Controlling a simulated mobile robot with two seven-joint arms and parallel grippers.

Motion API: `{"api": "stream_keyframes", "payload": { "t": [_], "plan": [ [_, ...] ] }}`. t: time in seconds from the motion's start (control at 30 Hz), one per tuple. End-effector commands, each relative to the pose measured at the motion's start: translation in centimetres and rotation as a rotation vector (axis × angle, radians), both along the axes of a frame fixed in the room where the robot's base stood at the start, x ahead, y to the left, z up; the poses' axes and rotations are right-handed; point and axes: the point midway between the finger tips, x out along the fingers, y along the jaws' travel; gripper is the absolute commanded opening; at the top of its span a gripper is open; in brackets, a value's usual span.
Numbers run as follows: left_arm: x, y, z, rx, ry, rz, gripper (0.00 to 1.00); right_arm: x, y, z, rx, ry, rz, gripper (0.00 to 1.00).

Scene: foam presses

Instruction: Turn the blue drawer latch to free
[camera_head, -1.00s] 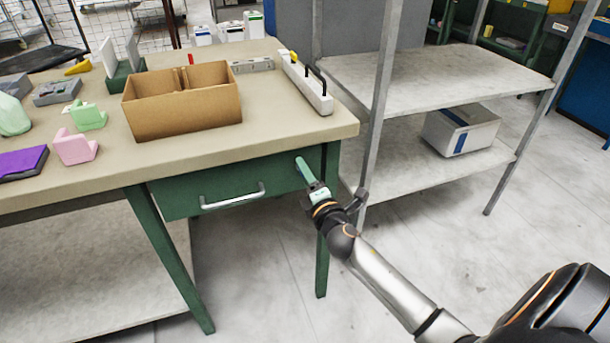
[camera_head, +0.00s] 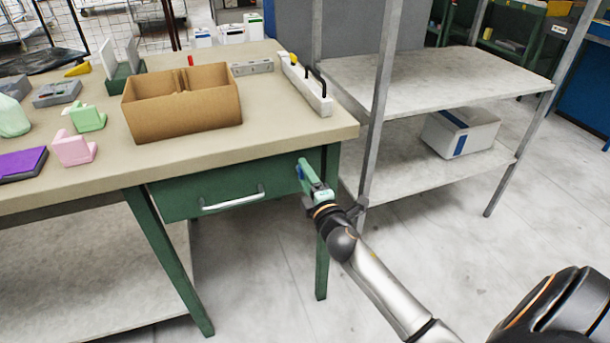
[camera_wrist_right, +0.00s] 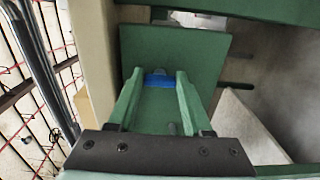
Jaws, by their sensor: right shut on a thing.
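The blue drawer latch (camera_head: 300,171) is on the green drawer front, near its right end. In the right wrist view the blue latch (camera_wrist_right: 158,81) lies crosswise between the tips of two green fingers. My right gripper (camera_head: 305,168) is at the drawer front, shut on the latch and covering part of it. It also shows in the right wrist view (camera_wrist_right: 158,84). The green drawer (camera_head: 175,202) looks closed and has a silver bar handle (camera_head: 232,198) left of the latch. My left gripper is not in view.
The beige table (camera_head: 275,130) above the drawer carries a cardboard box (camera_head: 185,118), a white piece with a black handle (camera_head: 307,85) and several small parts. A grey metal shelf (camera_head: 440,75) stands close to the right of my gripper.

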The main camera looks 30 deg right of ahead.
Motion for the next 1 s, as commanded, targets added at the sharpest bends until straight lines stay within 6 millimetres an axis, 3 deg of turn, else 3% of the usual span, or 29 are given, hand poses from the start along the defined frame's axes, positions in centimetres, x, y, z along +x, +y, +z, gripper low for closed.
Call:
{"api": "stream_keyframes", "payload": {
  "t": [0.03,0.07,0.3,0.67,1.0],
  "plan": [
    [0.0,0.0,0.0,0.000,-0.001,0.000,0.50,0.0,-0.1,0.1,0.003,-0.002,-0.004,0.00],
    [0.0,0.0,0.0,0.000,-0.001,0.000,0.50,0.0,-0.1,0.1,0.003,-0.002,-0.004,0.52],
    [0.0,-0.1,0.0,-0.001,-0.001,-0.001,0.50,0.0,-0.1,0.0,0.001,-0.001,-0.002,0.79],
    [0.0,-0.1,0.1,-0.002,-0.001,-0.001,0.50,-0.5,0.1,0.0,0.000,0.001,0.000,0.80],
    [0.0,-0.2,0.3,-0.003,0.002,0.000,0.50,-6.2,1.5,-0.1,0.003,0.003,-0.001,0.80]
  ]
}}
